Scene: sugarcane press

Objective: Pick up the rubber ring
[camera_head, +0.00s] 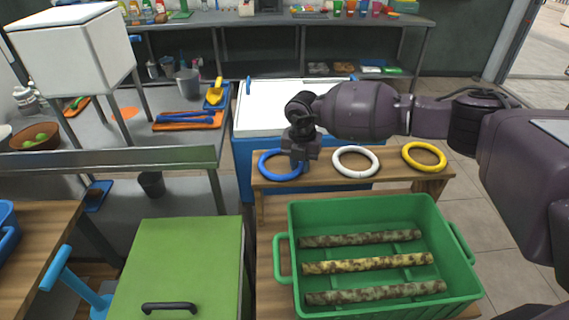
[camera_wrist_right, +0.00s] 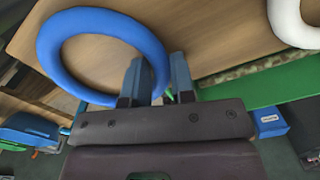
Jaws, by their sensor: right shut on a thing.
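A blue rubber ring (camera_head: 265,168) lies at the left end of a small wooden stand (camera_head: 392,177). A white ring (camera_head: 357,150) lies in the middle and a yellow ring (camera_head: 423,146) to the right. My right gripper (camera_head: 298,163) reaches down at the right side of the blue ring. In the right wrist view, its fingers (camera_wrist_right: 158,68) are shut on the near right part of the blue ring (camera_wrist_right: 50,48), one on each side of its band. The white ring (camera_wrist_right: 290,30) shows at that view's top right corner. My left gripper is not in view.
A green crate (camera_head: 291,222) with several sugarcane pieces stands in front of the stand. A white-lidded blue cooler (camera_head: 262,112) is behind it. A green-topped box (camera_head: 190,262) is at the front left. A metal table (camera_head: 120,160) with utensils stands left.

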